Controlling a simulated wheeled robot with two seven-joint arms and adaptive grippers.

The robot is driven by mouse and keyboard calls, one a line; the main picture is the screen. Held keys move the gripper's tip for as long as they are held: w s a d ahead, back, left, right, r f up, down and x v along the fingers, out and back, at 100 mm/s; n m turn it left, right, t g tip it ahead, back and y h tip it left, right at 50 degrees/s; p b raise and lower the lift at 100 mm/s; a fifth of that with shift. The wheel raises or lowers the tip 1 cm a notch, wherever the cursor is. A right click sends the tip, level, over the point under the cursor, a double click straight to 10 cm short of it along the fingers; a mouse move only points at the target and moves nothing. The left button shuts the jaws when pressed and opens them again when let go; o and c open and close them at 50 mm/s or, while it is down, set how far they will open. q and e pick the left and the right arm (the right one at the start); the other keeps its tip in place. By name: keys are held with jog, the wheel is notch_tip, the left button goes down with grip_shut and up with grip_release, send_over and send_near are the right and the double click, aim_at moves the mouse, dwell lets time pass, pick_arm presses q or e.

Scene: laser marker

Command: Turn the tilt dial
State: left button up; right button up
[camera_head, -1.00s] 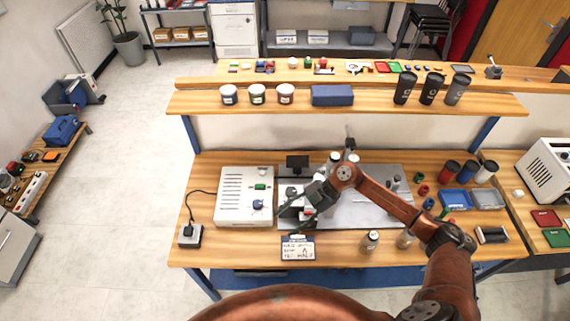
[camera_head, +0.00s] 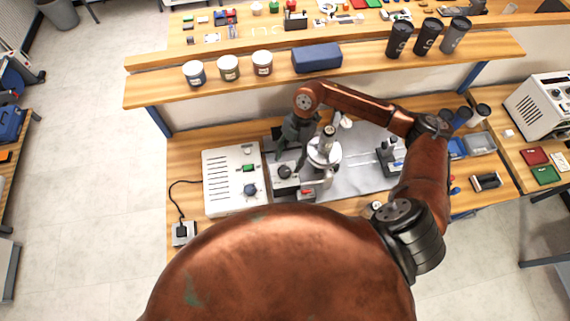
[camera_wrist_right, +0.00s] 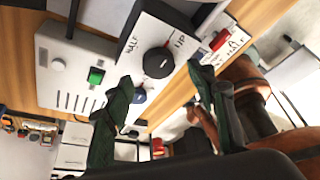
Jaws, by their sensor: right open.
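The tilt dial is a round black knob (camera_wrist_right: 158,62) on a white plate marked HALF and UP. In the head view the black knob (camera_head: 284,171) sits on a small grey unit, right of the white control box (camera_head: 222,193). My right gripper (camera_wrist_right: 160,78) is open and empty in the wrist view, its dark green fingers spread to either side of the dial's lower edge. Whether they touch it I cannot tell. In the head view the right gripper (camera_head: 279,149) reaches down just behind the dial. My left gripper is not in view.
A round metal fixture (camera_head: 325,152) stands right of the dial. A shelf with jars (camera_head: 228,68) and a blue case (camera_head: 317,58) runs behind the arm.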

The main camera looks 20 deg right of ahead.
aim_at(285, 170)
jog(key=shift+x, duration=2.25)
jog(key=c, duration=1.1)
